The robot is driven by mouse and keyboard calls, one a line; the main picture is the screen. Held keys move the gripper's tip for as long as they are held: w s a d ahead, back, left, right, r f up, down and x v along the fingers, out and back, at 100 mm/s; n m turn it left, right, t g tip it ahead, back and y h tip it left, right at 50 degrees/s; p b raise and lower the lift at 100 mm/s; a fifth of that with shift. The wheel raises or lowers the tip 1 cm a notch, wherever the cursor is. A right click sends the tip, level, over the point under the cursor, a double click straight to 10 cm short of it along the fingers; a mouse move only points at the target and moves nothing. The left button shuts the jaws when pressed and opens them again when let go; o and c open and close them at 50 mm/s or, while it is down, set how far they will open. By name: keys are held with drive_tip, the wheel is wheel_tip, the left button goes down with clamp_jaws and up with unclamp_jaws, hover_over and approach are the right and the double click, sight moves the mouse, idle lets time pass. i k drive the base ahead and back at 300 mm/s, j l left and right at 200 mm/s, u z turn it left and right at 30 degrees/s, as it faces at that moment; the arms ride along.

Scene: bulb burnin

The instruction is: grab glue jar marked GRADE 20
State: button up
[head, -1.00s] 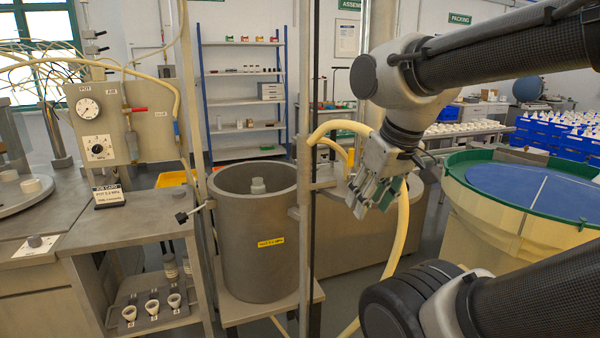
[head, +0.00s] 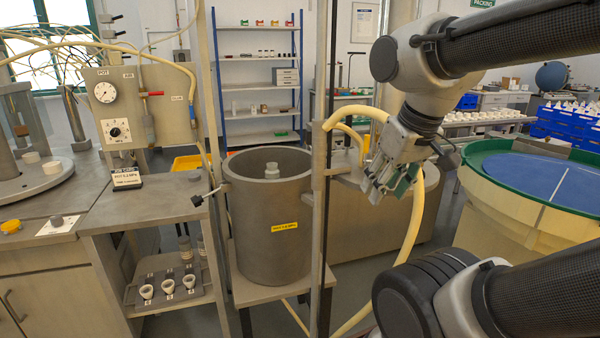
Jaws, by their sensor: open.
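I cannot make out a jar marked GRADE 20; no jar label is readable. My gripper (head: 384,196) is open and empty, pointing down, right of the grey tank and well away from the jars.
A large grey tank (head: 265,235) and an upright post (head: 323,130) stand between my gripper and the left bench (head: 130,210). A yellow hose (head: 412,235) hangs close by my gripper. A green-rimmed round bowl (head: 530,190) is at right. A blue-framed rack (head: 262,115) with small items is behind.

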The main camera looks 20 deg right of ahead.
sight(272, 171)
drive_tip(key=i+j+z, duration=0.25)
drive_tip(key=i+j, duration=0.85)
drive_tip(key=j, duration=0.1)
